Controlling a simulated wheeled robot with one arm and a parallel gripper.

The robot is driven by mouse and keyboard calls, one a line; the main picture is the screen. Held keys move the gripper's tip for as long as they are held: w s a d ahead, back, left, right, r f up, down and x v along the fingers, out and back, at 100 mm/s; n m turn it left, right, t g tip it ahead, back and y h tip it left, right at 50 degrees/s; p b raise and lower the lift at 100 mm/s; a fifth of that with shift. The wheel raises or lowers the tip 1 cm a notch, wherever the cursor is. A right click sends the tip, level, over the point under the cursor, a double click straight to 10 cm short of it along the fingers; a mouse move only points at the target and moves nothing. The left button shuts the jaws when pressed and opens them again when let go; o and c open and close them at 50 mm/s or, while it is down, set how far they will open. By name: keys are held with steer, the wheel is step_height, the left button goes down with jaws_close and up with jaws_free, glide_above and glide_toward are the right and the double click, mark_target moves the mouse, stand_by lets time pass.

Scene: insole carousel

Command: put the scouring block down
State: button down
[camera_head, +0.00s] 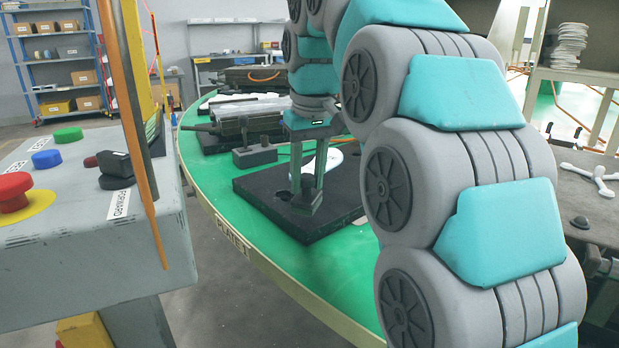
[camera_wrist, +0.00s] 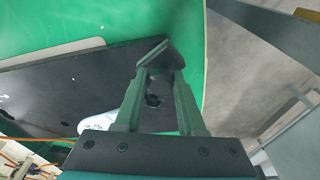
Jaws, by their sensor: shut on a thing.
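My gripper (camera_head: 306,188) hangs down over the near part of a black plate (camera_head: 268,205) on the green round table. It is shut on the scouring block (camera_head: 305,203), a small dark grey-green piece between the fingertips. In the wrist view the gripper (camera_wrist: 158,75) points up the picture, with the block (camera_wrist: 158,52) at its tips, partly covered by the fingers. The block is at or just above the plate, near its edge; I cannot tell whether it touches. A white insole-shaped piece (camera_head: 330,160) lies on the plate behind the fingers.
The green table (camera_head: 220,177) has a pale rim. A dark block with a post (camera_head: 255,155) and long grey tooling (camera_head: 245,118) stand behind the plate. A grey control box (camera_head: 75,225) with coloured buttons is at left. Bare green table lies left of the plate.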

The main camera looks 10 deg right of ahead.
steer(key=w+f, duration=0.1)
steer(key=w, duration=0.1)
steer(key=w+d+f, duration=0.1)
steer(key=w, duration=0.1)
steer(key=w+d+f, duration=0.1)
steer(key=w, duration=0.2)
steer(key=shift+w, duration=0.1)
steer(key=shift+w+f, duration=0.1)
steer(key=shift+f, duration=0.55)
steer(key=shift+f, duration=0.15)
steer(key=c, duration=0.5)
jaws_free()
